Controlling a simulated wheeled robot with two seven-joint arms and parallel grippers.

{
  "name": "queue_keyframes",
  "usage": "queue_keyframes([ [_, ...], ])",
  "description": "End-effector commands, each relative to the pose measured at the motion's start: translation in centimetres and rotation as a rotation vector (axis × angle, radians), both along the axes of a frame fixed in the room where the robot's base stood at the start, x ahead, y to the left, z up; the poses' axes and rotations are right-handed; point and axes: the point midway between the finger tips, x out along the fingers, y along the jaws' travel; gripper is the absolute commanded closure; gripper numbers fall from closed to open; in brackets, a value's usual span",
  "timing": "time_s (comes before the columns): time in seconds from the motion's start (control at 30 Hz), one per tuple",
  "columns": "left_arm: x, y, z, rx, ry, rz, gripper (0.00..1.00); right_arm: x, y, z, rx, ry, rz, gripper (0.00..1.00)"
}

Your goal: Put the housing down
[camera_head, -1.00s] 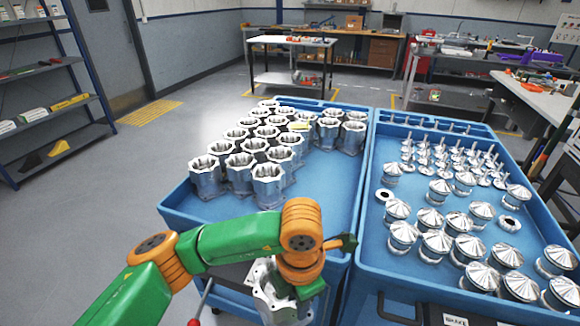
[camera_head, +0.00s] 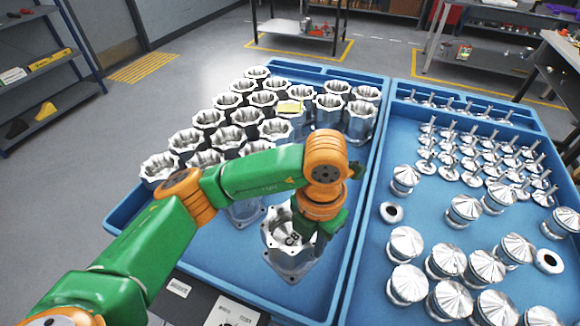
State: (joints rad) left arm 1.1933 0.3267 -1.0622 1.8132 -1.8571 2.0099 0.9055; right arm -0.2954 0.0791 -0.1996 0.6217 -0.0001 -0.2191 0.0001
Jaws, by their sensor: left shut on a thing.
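A silver machined housing (camera_head: 290,258) is upright over the front part of the left blue tray (camera_head: 328,290). My left gripper (camera_head: 308,228) reaches down over it from the right and is shut on it at its upper rim. Some of the rim and the fingertips are hidden by the gripper. I cannot tell for sure whether the housing's base touches the tray floor. Several like housings (camera_head: 240,117) stand in rows behind it, partly hidden by my left arm. My right gripper is not in view.
A second blue tray (camera_head: 395,160) on the right holds several finned caps (camera_head: 445,262), small stemmed parts (camera_head: 470,150) and rings (camera_head: 391,212).

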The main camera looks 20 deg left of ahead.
Motion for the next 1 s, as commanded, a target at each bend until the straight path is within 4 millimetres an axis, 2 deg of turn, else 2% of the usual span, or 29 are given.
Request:
queue_keyframes([
  [0.13,-0.1,0.0,-0.7,-0.001,0.003,0.0,1.0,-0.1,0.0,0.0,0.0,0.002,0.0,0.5],
  [0.3,-0.2,0.0,-4.3,0.002,0.006,0.002,1.0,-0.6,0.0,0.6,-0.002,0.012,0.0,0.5],
  [0.6,-0.2,0.0,-9.2,0.001,0.004,0.0,1.0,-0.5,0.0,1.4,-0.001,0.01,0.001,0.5],
  [0.7,-0.2,0.0,-9.9,0.001,0.0,0.0,1.0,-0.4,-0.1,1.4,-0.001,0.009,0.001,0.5],
  [1.0,-0.1,0.0,-10.3,0.0,-0.002,-0.001,1.0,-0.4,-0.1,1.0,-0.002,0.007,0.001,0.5],
])
